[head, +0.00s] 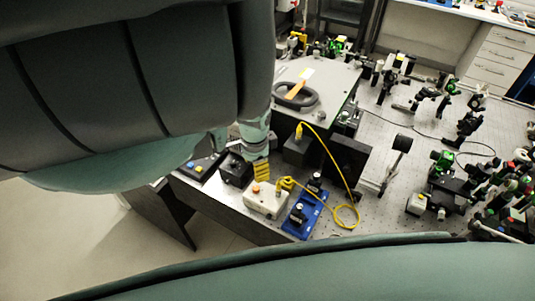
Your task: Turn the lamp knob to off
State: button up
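A white box (266,205) with a small orange round part (256,187) on top stands near the front edge of the bench. A black box (235,170) stands just left of it. I cannot tell which of these carries the lamp knob. The end of my arm comes down from the top, and my gripper (261,171) shows as a small yellow, ribbed shape between the two boxes. Its fingertips are too small to make out, so I cannot tell whether it is open or touches anything.
A yellow cable (348,182) loops from the white box area to a dark block (297,148). A blue plate (304,215) with mounts lies right of the white box. A large lidded instrument (325,82) stands behind. Optics crowd the right side.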

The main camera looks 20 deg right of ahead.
notch_tip(320, 180, up, 5)
jog(key=p, duration=0.2)
jog(key=w+d+r+n+t+h+p, duration=0.2)
jog(key=w+d+r+n+t+h, duration=0.1)
jog(key=w+d, duration=0.4)
jog(key=w+d+r+n+t+h+p, duration=0.2)
jog(key=w+d+r+n+t+h, duration=0.1)
jog(key=w+d+r, duration=0.3)
jog(key=shift+w+d+t+h, duration=0.3)
jog(key=shift+w+d+h, duration=0.35)
jog(key=shift+d, duration=0.5)
